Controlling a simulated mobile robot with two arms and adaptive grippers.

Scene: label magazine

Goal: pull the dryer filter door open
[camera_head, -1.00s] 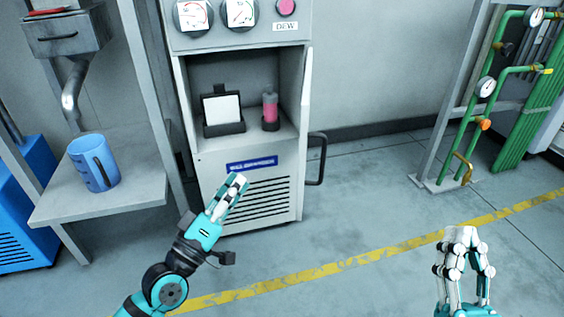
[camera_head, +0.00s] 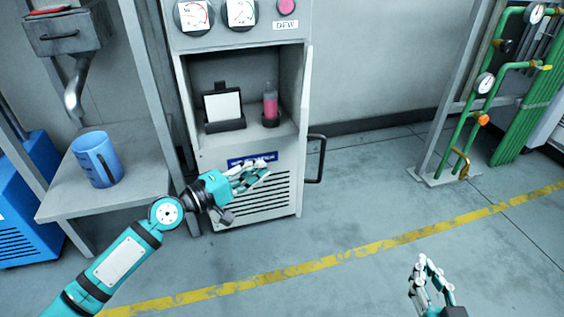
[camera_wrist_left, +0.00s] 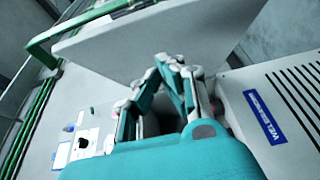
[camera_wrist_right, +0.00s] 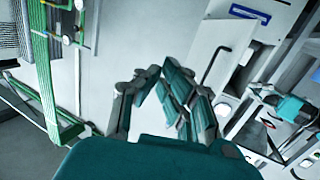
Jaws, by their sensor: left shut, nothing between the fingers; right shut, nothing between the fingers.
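The dryer cabinet (camera_head: 205,165) stands in the middle of the head view, its upper compartment open to view. A pale door panel (camera_head: 307,95) shows nearly edge-on at the cabinet's right side, apparently swung outward. A black bar handle (camera_head: 316,158) is at that side; it also shows in the right wrist view (camera_wrist_right: 213,64). My left gripper (camera_head: 266,169) is shut and empty in front of the blue label, left of the handle. In the left wrist view a broad pale panel (camera_wrist_left: 130,38) lies beyond its fingers. My right gripper (camera_head: 422,264) is shut and empty, low right, apart from the cabinet.
A black-framed panel (camera_head: 223,107) and a pink bottle (camera_head: 270,103) stand inside the compartment. A blue mug (camera_head: 97,160) is on a shelf (camera_head: 130,195) at left. Green pipes (camera_head: 462,110) with gauges stand at right. The floor between cabinet and pipes is clear.

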